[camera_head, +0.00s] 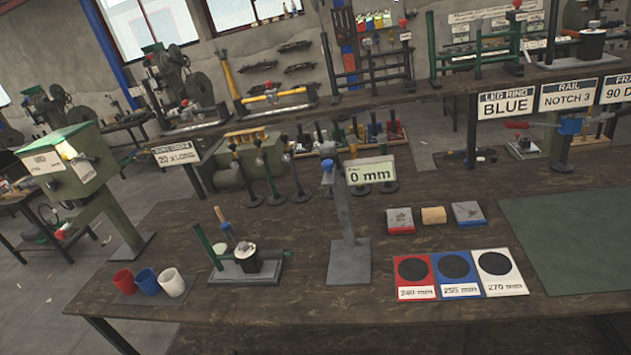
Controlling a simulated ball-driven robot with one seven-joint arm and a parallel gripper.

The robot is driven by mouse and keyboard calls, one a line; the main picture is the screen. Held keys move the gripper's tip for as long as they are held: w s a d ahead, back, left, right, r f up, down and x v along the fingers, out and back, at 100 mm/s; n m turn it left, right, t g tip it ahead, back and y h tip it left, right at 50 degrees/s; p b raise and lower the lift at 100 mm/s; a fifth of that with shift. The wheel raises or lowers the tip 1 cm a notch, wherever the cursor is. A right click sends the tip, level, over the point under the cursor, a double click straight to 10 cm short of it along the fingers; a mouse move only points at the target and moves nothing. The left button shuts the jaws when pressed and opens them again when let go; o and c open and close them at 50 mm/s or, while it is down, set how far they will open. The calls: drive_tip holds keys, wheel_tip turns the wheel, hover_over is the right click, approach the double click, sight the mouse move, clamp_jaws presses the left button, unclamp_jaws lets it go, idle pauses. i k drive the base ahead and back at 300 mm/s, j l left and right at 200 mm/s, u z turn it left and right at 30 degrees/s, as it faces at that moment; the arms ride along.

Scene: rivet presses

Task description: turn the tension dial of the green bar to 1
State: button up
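A frame with green bars (474,58) stands on the raised shelf at the upper right of the head camera view. It has upright posts and a crossbar. Small fittings show on it, but a tension dial and its number are too small to make out. A smaller stand with a green post (206,246) is on the bench at centre left, beside a black pot with a pale top (246,258). I cannot tell from this picture which of these is the green bar meant. My gripper is not in view.
The shelf (400,99) also bears a yellow-post frame (231,83). On the bench (300,312) are a "0 mm" post (343,215), several cups, black stands, small blocks and coloured cards (417,285). A green mat (575,230) lies clear at right.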

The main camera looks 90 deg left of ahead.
sight(243, 246)
drive_tip(key=u, duration=2.85)
